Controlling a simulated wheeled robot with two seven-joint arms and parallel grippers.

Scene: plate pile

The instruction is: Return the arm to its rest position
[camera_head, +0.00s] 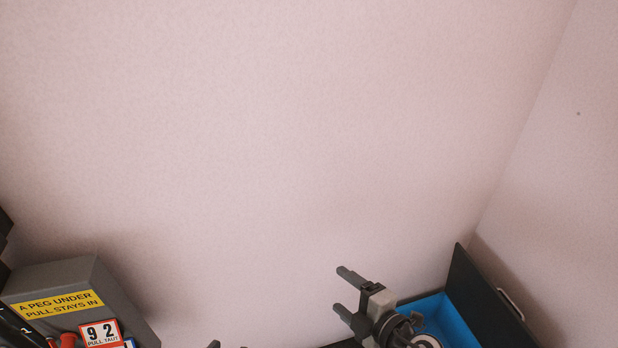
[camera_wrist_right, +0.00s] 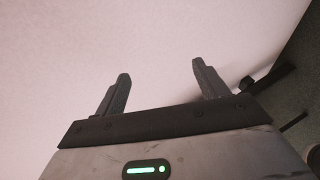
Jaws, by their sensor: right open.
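My right gripper (camera_head: 340,290) is in the head view at the lower right of centre. Its two dark fingers point left and stand apart, with nothing between them. In the right wrist view the same gripper (camera_wrist_right: 160,70) has its fingers spread and empty in front of a plain pale wall. My right arm's wrist is over or in front of a blue-lined dark box; the gap between them cannot be judged. I cannot make out my left gripper.
The dark box with a blue inside (camera_head: 457,322) has a raised dark panel (camera_head: 480,295) at its right. A grey box (camera_head: 62,276) with a yellow label is at lower left. Small dark tips at the bottom edge are unclear. The pale wall (camera_head: 270,130) fills the rest.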

